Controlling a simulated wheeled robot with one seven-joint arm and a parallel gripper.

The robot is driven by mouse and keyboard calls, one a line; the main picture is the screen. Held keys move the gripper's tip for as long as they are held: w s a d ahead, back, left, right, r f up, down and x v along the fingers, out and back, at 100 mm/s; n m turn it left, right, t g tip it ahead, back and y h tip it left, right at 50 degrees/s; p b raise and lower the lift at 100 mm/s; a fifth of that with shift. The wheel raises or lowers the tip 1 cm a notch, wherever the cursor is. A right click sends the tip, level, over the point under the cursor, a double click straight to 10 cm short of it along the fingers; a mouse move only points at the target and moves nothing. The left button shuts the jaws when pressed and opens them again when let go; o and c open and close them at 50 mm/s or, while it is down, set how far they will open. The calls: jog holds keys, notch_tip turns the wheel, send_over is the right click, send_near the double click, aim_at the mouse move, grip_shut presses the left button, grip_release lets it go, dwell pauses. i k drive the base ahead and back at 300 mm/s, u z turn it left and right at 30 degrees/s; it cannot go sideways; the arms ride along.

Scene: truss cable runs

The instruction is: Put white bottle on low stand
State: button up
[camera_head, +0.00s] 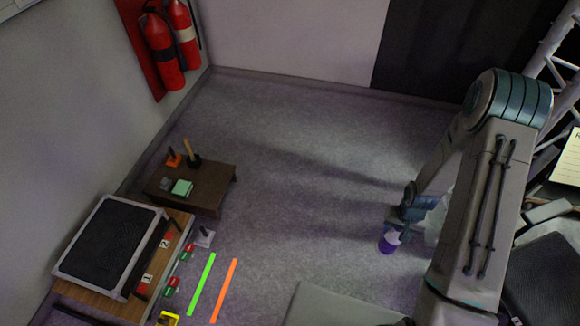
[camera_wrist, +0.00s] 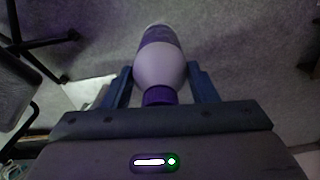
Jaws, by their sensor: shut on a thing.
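My gripper (camera_wrist: 160,92) is shut on a white bottle (camera_wrist: 158,62) with a purple cap and a purple band, seen between the blue fingers in the wrist view. In the head view the bottle (camera_head: 389,241) shows as a small purple and white shape under the end of my arm, held over the floor at the right. A low dark brown stand (camera_head: 215,188) is by the left wall in the head view, well apart from my gripper. On it are a green block, a small grey block and two upright-handled items. I cannot tell for certain that this is the task's low stand.
A wooden table (camera_head: 130,306) with a black-topped case (camera_head: 110,245) is at the lower left. Green (camera_head: 201,284) and orange (camera_head: 224,291) strips lie beside it. Fire extinguishers (camera_head: 163,52) hang on the left wall. The middle floor is clear. A truss stands at the right.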

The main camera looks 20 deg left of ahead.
aim_at(212, 183)
jog(key=u, duration=0.45)
jog(key=i, duration=0.35)
jog(key=u, duration=1.25)
jog(key=i, duration=1.85)
jog(key=z, duration=0.5)
